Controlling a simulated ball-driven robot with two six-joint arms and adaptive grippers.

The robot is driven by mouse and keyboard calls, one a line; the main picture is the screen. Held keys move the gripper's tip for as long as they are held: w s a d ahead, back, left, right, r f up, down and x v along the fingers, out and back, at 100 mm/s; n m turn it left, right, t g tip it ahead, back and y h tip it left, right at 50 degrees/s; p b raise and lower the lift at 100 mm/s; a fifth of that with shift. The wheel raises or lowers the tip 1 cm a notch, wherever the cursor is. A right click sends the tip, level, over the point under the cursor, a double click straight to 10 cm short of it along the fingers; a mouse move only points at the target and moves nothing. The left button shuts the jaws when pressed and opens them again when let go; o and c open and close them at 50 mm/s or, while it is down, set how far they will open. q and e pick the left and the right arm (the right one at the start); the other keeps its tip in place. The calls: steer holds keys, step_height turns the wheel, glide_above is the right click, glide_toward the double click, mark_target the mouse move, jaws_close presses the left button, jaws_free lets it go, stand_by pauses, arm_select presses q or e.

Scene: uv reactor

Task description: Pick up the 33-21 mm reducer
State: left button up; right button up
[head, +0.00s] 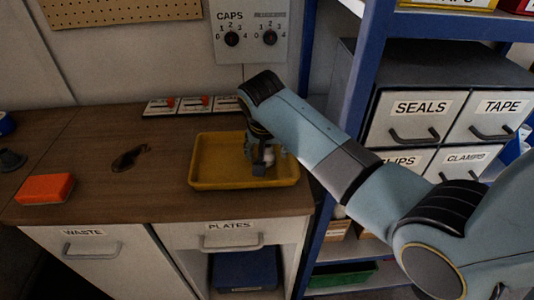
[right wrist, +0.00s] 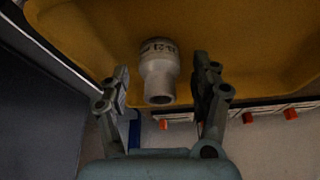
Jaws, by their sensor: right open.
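A white reducer (right wrist: 158,72) with dark printed marking sits in the yellow tray, wide end and narrower end both showing in the right wrist view. My right gripper (right wrist: 161,78) is open, with one finger on either side of the reducer and a gap visible on both sides. In the head view my right gripper (head: 262,166) is low over the yellow tray (head: 215,184), and a small pale part of the reducer (head: 269,154) shows beside the fingers. My left gripper is not in view.
The tray stands on a brown worktop (head: 100,190) with an orange block (head: 45,188) and a dark flat item (head: 130,158) to the left. Small panels with red parts (head: 196,104) lie behind the tray. A blue shelf post (head: 345,120) rises close to the right.

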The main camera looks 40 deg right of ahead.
steer(key=c, duration=1)
